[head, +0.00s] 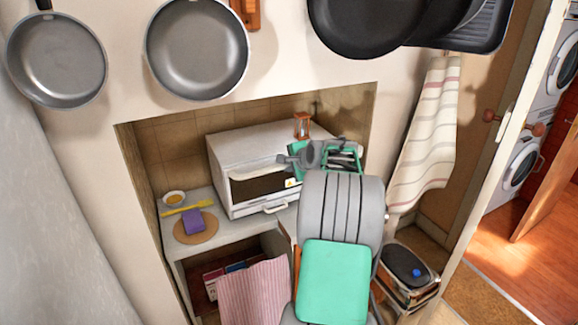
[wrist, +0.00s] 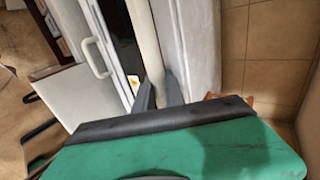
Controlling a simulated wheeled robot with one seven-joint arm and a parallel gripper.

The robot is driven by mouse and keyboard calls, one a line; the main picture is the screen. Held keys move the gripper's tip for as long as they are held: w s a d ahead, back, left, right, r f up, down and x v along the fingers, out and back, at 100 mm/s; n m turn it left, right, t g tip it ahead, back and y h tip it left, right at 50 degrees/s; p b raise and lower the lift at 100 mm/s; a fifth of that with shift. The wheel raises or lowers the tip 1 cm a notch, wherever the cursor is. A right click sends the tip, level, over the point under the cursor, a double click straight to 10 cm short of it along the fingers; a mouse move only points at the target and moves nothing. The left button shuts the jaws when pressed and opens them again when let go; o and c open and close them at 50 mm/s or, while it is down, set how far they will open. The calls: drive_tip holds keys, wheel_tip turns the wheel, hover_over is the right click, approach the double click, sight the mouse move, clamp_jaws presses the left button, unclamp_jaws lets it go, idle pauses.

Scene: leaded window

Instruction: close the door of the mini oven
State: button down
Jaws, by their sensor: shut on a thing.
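The white mini oven (head: 250,150) stands on the counter inside the wall recess. Its front door, with a dark window (head: 258,187), looks upright; I cannot tell if it is flush with the body. A white bar handle (head: 256,172) runs along the door's top edge and also shows in the wrist view (wrist: 144,38). My gripper (head: 285,159) is at the right end of this handle. In the wrist view its fingers (wrist: 159,94) are closed around the bar. My arm hides the oven's right side. A smaller white loop handle (head: 275,207) sits low on the front.
An hourglass (head: 302,126) stands on top of the oven. A purple sponge (head: 193,221) lies on a round board (head: 196,232) left of the oven, near a small bowl (head: 173,197). The recess walls are close; pans (head: 197,48) hang above. A striped towel (head: 425,130) hangs at right.

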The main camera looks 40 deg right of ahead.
drive_tip(key=shift+w+r, duration=0.15)
drive_tip(key=shift+r, duration=0.05)
drive_tip(key=c, duration=1.7)
unclamp_jaws()
drive_tip(key=b+v, duration=0.2)
drive_tip(key=v, duration=0.6)
drive_tip(key=shift+f, duration=0.2)
